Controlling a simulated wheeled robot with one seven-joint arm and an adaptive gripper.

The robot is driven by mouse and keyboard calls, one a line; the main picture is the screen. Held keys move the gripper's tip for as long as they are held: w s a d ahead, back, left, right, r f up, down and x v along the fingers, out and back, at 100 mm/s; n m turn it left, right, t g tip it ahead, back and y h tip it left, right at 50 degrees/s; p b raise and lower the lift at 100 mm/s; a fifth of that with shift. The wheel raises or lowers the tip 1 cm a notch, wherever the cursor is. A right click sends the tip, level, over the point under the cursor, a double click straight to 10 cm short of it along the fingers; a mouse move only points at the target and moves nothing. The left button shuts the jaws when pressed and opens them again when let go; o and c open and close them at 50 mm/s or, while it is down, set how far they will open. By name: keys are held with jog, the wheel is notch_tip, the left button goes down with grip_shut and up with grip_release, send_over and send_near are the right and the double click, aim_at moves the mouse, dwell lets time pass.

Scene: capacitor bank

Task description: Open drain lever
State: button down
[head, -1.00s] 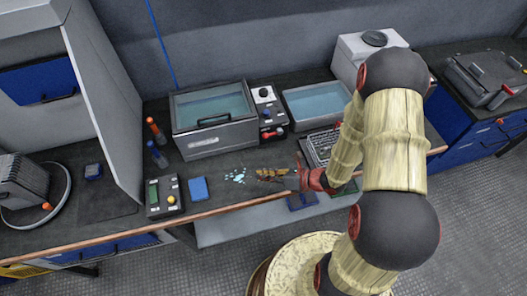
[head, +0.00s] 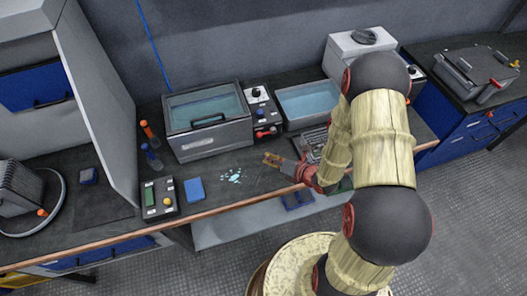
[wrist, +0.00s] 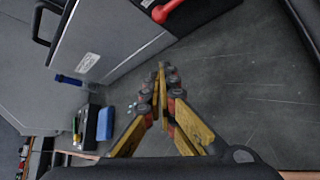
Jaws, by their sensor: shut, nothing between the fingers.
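The red drain lever (wrist: 168,9) shows at the top of the wrist view, by the corner of the grey bath (wrist: 105,40). In the head view a small red part (head: 262,133), probably this lever, sits low at the bath's right side. The bath (head: 208,142) is a grey tank with a clear lid and black handle. My gripper (head: 267,158) is over the bench in front of the lever, apart from it. In the wrist view its yellow fingers (wrist: 161,76) are shut and empty.
A control box (head: 258,101) with knobs stands right of the bath, then an open water tray (head: 310,100). Pale blue fragments (head: 232,175), a blue block (head: 195,188) and a meter (head: 159,196) lie left of my gripper.

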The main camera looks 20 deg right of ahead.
aim_at(267, 133)
jog(key=b+x, duration=0.2)
jog(key=x, duration=0.7)
jog(key=shift+a+f+b, duration=0.1)
jog(key=shift+f+b, duration=0.05)
jog(key=shift+b, duration=0.15)
jog(key=shift+w+d+r, duration=0.3)
jog(key=shift+d+r, duration=0.2)
jog(key=shift+r, duration=0.05)
jog(key=shift+w+d+r, duration=0.3)
jog(key=shift+d+r, duration=0.2)
jog(key=shift+r, duration=0.1)
jog(key=shift+w+d+r, duration=0.2)
jog(key=shift+d+r, duration=0.1)
jog(key=shift+r, duration=0.05)
jog(key=shift+r+m+y+p, duration=0.45)
jog(key=shift+r+m+y, duration=0.15)
jog(key=shift+r, duration=0.05)
